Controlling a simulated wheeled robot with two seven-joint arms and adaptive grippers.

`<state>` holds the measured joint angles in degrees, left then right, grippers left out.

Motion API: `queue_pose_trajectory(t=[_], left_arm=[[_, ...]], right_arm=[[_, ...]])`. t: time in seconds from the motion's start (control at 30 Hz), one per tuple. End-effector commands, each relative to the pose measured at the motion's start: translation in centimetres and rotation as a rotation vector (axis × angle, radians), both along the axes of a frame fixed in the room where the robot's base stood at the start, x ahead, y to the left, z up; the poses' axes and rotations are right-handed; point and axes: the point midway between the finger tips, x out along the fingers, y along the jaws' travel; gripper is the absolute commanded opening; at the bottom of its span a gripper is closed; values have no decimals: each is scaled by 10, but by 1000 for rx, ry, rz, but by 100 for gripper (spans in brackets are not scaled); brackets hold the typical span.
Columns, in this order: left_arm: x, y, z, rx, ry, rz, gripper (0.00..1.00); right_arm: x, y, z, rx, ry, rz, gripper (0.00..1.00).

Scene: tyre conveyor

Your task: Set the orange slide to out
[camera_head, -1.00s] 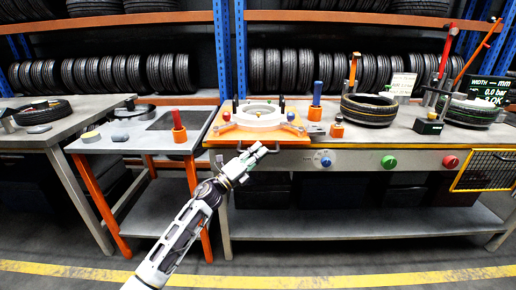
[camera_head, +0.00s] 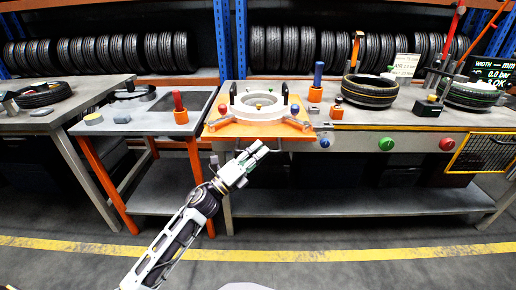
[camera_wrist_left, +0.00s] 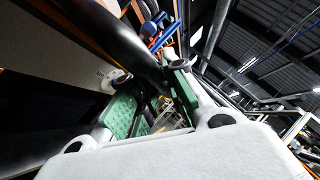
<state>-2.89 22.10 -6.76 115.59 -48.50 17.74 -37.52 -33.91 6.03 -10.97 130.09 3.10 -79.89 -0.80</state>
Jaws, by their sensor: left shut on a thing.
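The orange slide (camera_head: 222,131) is a flat plate on the bench carrying a white ring (camera_head: 262,107). Its front edge juts out past the bench front towards me. My left gripper (camera_head: 257,149) is at the front of the slide, just below its edge. In the left wrist view, the green-padded fingers (camera_wrist_left: 153,80) are shut on a dark round bar (camera_wrist_left: 112,38), which looks like the slide's handle. The finger contact is partly hidden. My right gripper is not in view.
A red post (camera_head: 179,101) in an orange holder stands on the side table at left. A blue post (camera_head: 318,76) stands right of the slide. Tyres (camera_head: 370,91) lie farther right. Blue, green (camera_head: 387,144) and red buttons line the bench front. The floor before the bench is clear.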

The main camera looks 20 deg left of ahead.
Motion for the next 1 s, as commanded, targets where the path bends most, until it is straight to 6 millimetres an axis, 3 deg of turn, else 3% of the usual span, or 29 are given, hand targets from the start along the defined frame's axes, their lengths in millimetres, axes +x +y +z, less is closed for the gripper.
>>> queue_pose_trajectory(t=[0.37, 0.4, 0.47, 1.0], left_arm=[[-1, 0, -1, 0, 2, 2, 0], [-1, 0, -1, 0, 2, 2, 15], [-1, 0, -1, 0, 2, 2, 23], [-5, 2, -2, -1, 1, 1, 23]], right_arm=[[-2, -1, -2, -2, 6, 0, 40], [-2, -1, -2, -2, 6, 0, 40], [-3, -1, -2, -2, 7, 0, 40], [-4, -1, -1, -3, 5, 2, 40]])
